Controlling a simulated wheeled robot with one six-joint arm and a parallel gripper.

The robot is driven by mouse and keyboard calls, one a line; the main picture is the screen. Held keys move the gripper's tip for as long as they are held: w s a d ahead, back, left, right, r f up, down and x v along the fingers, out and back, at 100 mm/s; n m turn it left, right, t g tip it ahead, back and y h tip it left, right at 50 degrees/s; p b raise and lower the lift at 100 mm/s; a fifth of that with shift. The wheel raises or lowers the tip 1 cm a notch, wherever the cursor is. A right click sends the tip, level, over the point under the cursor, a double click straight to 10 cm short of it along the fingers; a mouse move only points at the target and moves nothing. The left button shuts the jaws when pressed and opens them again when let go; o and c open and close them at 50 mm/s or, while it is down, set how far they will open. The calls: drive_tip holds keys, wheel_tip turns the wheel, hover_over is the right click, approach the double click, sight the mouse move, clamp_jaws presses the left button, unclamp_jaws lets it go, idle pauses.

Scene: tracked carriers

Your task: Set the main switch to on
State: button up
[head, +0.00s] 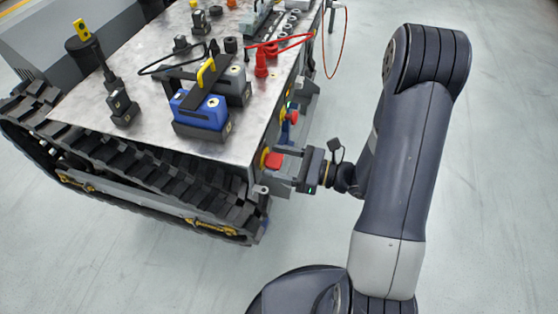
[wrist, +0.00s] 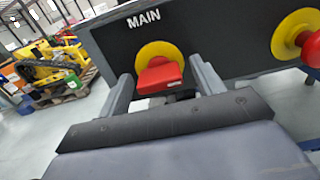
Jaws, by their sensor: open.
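The main switch (wrist: 160,76) is a red handle on a round yellow plate, under the white word MAIN on a dark panel (wrist: 200,32) in the wrist view. Its red handle looks broad and roughly level, slightly tilted; I cannot read an on or off mark. In the head view the switch (head: 272,160) is on the carrier's near end face. My gripper (head: 276,169) is open in front of it. In the wrist view the gripper's fingers (wrist: 161,84) stand on either side of the red handle, with visible gaps.
A second red knob on a yellow plate (wrist: 300,38) sits to the right on the same panel. The tracked carrier's deck (head: 150,140) holds a blue battery (head: 201,112), red clamps and cables. Open grey floor (head: 480,200) lies to the right.

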drive_tip(key=v, duration=1)
drive_tip(key=shift+d+p, duration=0.35)
drive_tip(key=shift+d, duration=0.05)
drive_tip(key=shift+s, duration=0.1)
drive_tip(key=x, duration=1)
drive_tip(key=shift+a+b, duration=0.35)
drive_tip(key=shift+a, duration=0.05)
drive_tip(key=shift+d, duration=0.1)
idle(0.3)
